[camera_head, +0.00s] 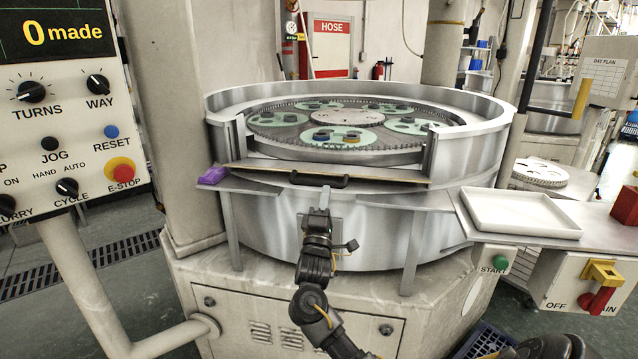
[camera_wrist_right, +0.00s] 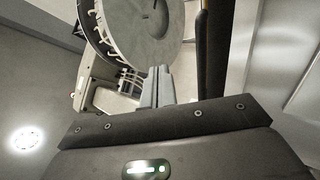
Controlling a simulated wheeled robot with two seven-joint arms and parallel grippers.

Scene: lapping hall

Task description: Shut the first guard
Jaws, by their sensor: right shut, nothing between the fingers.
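The guard (camera_head: 390,178) is the flap with a black handle (camera_head: 318,181) at the front of the round lapping machine (camera_head: 470,140). It lies folded down and outward, so the gap in the machine's rim is open and the geared discs (camera_head: 345,136) show through it. My right gripper (camera_head: 324,192) is shut and empty, just below the handle in the head view. I cannot tell whether it touches the guard. Its closed fingers also show in the right wrist view (camera_wrist_right: 157,86), left of a dark upright bar. My left gripper is not in view.
A purple object (camera_head: 213,175) lies on the ledge left of the guard. A white tray (camera_head: 520,213) sits on the right shelf, with a red block (camera_head: 625,206) beyond it. A control panel (camera_head: 65,110) stands at left.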

